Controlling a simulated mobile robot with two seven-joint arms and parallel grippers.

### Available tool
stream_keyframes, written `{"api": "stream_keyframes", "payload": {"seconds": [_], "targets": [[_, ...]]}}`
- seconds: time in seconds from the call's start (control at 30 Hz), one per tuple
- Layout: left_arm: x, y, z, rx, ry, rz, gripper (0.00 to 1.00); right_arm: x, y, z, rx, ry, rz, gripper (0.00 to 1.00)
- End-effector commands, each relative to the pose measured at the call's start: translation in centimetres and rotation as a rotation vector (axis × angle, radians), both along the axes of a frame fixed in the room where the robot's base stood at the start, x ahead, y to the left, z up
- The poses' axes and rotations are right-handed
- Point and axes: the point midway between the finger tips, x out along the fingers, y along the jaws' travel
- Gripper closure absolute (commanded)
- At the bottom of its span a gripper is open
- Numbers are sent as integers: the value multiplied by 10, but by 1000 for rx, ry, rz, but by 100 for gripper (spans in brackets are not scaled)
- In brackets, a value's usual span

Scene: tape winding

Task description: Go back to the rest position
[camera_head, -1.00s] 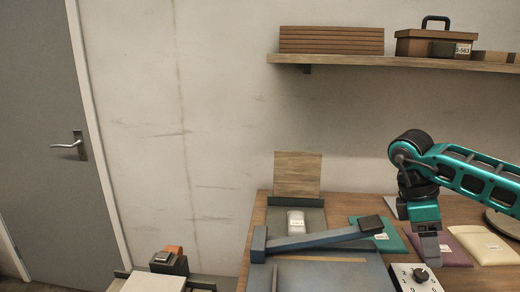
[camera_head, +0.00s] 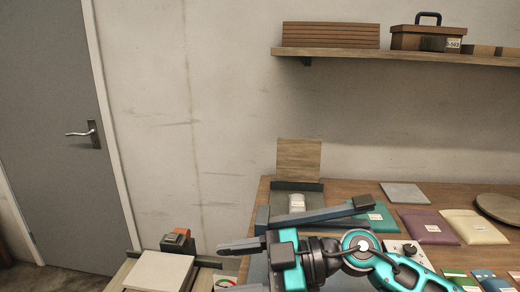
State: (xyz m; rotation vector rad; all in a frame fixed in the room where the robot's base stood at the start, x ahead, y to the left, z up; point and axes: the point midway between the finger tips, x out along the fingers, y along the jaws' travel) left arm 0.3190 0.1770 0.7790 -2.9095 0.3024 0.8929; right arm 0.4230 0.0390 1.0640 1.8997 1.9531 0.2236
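My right gripper (camera_head: 230,268) comes in from the lower right on its teal arm. It points left, low in the view in front of the wooden table's left part. Its two dark fingers are apart, with nothing visible between them. The lower finger is partly cut off by the bottom edge. My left gripper is not in view.
The wooden table (camera_head: 350,189) holds a long blue-grey lever (camera_head: 315,216), a teal pouch (camera_head: 377,221), a purple pouch (camera_head: 430,227) and a cream pouch (camera_head: 473,227). A white dial box (camera_head: 392,245) is partly behind my arm. A pale box (camera_head: 160,272) stands lower left. A shelf (camera_head: 400,58) hangs above.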

Motion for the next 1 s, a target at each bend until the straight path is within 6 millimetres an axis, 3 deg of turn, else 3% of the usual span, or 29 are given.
{"api": "stream_keyframes", "payload": {"seconds": [0.1, 0.2, 0.37, 0.47, 0.63, 0.8, 1.0], "targets": [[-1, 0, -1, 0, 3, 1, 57, 3, 8, 41, 298, -34, -167, 38], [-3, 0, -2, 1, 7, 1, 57, 17, -7, 65, 480, -40, -372, 38], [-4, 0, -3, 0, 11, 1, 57, 45, -58, 68, 622, 12, -773, 38], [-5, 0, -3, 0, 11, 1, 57, 56, -99, 45, 607, 88, -1036, 38], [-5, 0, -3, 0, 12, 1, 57, 44, -166, -26, 404, 286, -1428, 38], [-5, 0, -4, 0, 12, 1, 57, -10, -213, -107, 48, 538, -1647, 38], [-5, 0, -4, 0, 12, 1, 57, -79, -235, -160, -291, 757, -1676, 38]]}}
